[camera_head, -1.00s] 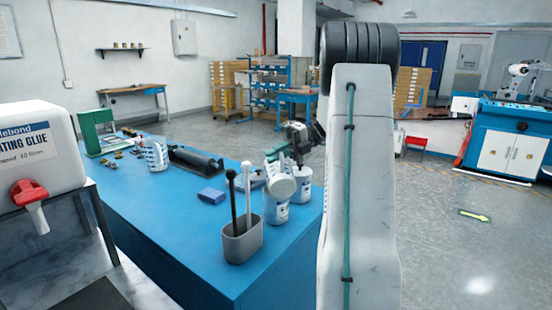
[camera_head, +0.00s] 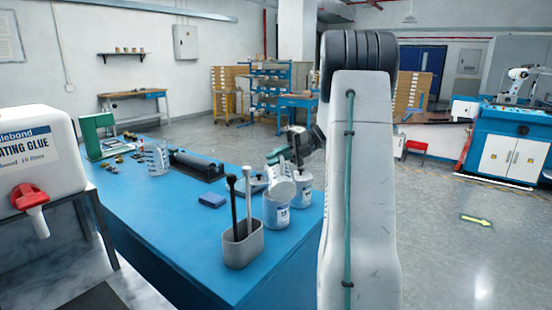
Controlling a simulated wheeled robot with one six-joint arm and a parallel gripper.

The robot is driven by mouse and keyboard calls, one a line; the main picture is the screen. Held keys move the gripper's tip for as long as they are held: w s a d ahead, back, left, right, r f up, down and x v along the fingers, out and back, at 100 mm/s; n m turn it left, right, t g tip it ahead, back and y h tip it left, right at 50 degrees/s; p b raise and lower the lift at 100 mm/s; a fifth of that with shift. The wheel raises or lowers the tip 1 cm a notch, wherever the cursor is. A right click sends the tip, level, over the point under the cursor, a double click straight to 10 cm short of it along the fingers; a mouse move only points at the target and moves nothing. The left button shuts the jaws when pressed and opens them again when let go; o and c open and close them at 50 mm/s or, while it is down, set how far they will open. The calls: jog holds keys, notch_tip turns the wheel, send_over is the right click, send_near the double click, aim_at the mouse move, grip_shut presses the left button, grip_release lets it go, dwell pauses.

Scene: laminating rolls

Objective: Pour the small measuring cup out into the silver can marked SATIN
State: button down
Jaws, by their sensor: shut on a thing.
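My gripper (camera_head: 285,158) is above the two cans near the right edge of the blue table and is shut on a pale, clear-looking vessel, seemingly the small measuring cup (camera_head: 283,188). The cup is tilted, close over the top of the nearer can (camera_head: 276,213). A second pale can (camera_head: 304,191) stands just behind and to the right. The label lettering is too small to read, so I cannot tell which can is marked SATIN. My arm partly hides this area. The cup's contents and any stream from it cannot be made out.
A grey holder (camera_head: 243,247) with a black and a white stick stands in front of the cans. A blue block (camera_head: 211,200), a dark roller (camera_head: 196,165) and a larger measuring jug (camera_head: 157,158) lie farther left on the blue table (camera_head: 165,225). A glue container (camera_head: 40,160) is at far left.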

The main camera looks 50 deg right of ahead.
aim_at(278, 179)
jog(key=shift+w+d+r+m+y, duration=0.3)
jog(key=shift+w+d+r+m, duration=0.3)
jog(key=shift+w+m, duration=0.15)
dwell(3.3)
jog(key=shift+s+a+f+n+h, duration=0.15)
jog(key=shift+s+a+n+h, duration=0.15)
jog(key=shift+s+a+n, duration=0.3)
jog(key=shift+s+a+f+n+h, duration=0.15)
jog(key=shift+s+a+n+h, duration=0.15)
jog(key=shift+s+a+n, duration=0.2)
jog(key=shift+s, duration=0.1)
jog(key=shift+f+t, duration=0.1)
jog(key=shift+t, duration=0.2)
jog(key=shift+s+a+f+n+h, duration=0.4)
jog(key=shift+s+f+n, duration=0.1)
jog(key=shift+f+n, duration=0.1)
jog(key=shift+s+a+f+n+h, duration=0.3)
jog(key=shift+s+a+f+n, duration=0.15)
jog(key=shift+f+n, duration=0.15)
